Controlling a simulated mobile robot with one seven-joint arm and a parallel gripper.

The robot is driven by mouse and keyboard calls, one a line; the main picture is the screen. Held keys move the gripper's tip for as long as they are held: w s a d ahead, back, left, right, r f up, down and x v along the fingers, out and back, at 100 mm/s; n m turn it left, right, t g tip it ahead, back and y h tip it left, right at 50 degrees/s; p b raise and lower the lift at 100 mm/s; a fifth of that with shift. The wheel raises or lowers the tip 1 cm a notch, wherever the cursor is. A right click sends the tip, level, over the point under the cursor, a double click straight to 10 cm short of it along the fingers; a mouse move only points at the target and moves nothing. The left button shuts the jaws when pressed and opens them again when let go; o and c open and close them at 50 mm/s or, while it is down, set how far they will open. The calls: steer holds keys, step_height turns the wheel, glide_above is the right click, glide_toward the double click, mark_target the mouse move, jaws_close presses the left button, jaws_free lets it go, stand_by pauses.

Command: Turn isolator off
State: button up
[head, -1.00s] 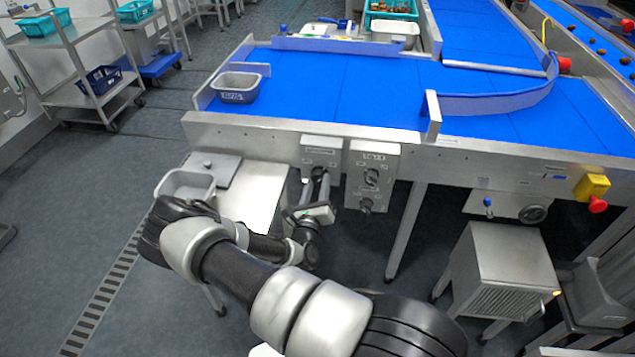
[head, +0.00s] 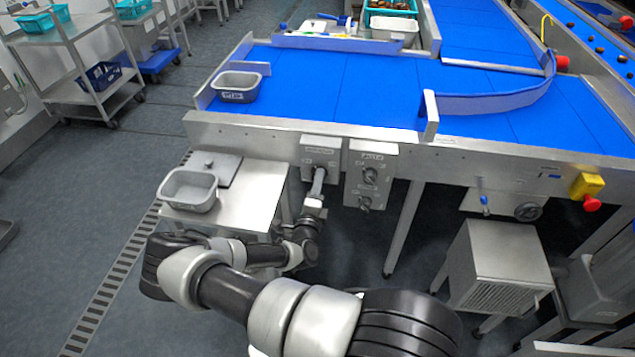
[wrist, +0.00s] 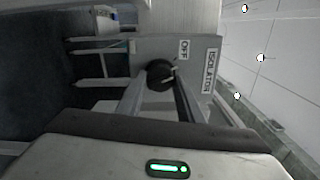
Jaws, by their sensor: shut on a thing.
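The isolator is a grey box (head: 321,153) on the front rail of the blue belt table. In the wrist view, the box (wrist: 205,52) carries an "ISOLATOR" label and an "OFF" label beside a round black knob (wrist: 158,73). My gripper (wrist: 160,91) is shut on the knob, with one finger on each side of it. In the head view my gripper (head: 318,178) reaches up to the box from below, its fingers seen nearly edge-on, and hides the knob. I cannot clearly tell which mark the knob points at.
A second control box (head: 370,172) with two knobs sits close to the right. A steel side table (head: 243,205) with a grey tub (head: 188,203) stands left of my arm. A yellow box with a red button (head: 588,187) is far right. A table leg (head: 404,230) stands below.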

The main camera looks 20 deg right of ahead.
steer(key=shift+n, duration=1.9)
steer(key=o, duration=1.1)
steer(key=shift+c, duration=0.2)
steer(key=v, duration=1.7)
steer(key=shift+s+p, duration=0.25)
steer(key=shift+p, duration=0.15)
steer(key=shift+a, duration=0.15)
